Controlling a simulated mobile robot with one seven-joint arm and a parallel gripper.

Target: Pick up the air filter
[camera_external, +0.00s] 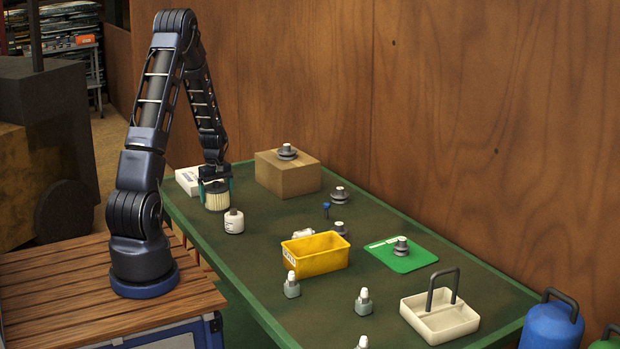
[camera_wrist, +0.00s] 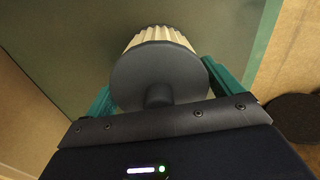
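The air filter (camera_external: 216,199) is a cream pleated cylinder with a dark round cap, at the far left end of the green table. It stands upright there. My gripper (camera_external: 215,184) is right above it, pointing down, with its teal fingers on either side of the filter's top. In the wrist view the filter (camera_wrist: 158,72) shows its dark cap and central knob between the two fingers (camera_wrist: 158,86). Both fingers lie very close to the cap's edge. I cannot tell whether they press on it, or whether its base touches the table.
A white box (camera_external: 187,181) is just behind the filter and a white bottle (camera_external: 234,222) just in front. A cardboard box (camera_external: 288,178) with a dark part on top stands to the right. A yellow bin (camera_external: 316,256), green mat (camera_external: 404,262) and cream caddy (camera_external: 440,320) are farther right.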

